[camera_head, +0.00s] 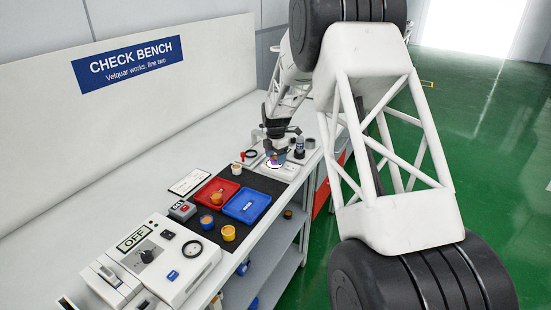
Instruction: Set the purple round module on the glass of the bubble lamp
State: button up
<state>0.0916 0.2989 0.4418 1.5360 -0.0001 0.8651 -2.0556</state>
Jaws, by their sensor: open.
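My gripper (275,151) is at the far end of the bench, pointing down with its fingers spread. A small round thing with purple and orange on it (274,161) sits right below and between the fingers; it looks like the purple round module. The gripper partly hides it, and I cannot tell whether the fingers touch it. It appears to be over a white plate or base (286,172). I cannot make out the glass of the bubble lamp for certain at this size.
A dark mat holds a red tray (228,186) and a blue tray (257,206). A dark cylinder (299,147) is close right of my gripper. A white control box (190,262) marked OFF fills the near end. The back wall borders the bench.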

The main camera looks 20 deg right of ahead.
notch_tip(320, 180, up, 12)
jog(key=shift+f, duration=0.25)
dwell(0.3)
dwell(0.3)
jog(key=s+a+r+m, duration=0.2)
jog(key=s+r+m, duration=0.25)
jog(key=s, duration=0.45)
jog(key=s+a+r+m+t, duration=0.1)
jog(key=s+r+m, duration=0.3)
jog(key=s, duration=0.5)
jog(key=s+a+r+m, duration=0.25)
jog(key=s+r, duration=0.25)
jog(key=s, duration=0.5)
jog(key=s+a+f+m, duration=0.1)
jog(key=s+m, duration=0.4)
jog(key=s, duration=0.9)
jog(key=s+a+f+m+t, duration=0.1)
jog(key=s+m, duration=0.5)
jog(key=s, duration=0.9)
jog(key=shift+f+m+t, duration=0.3)
jog(key=shift+f, duration=0.15)
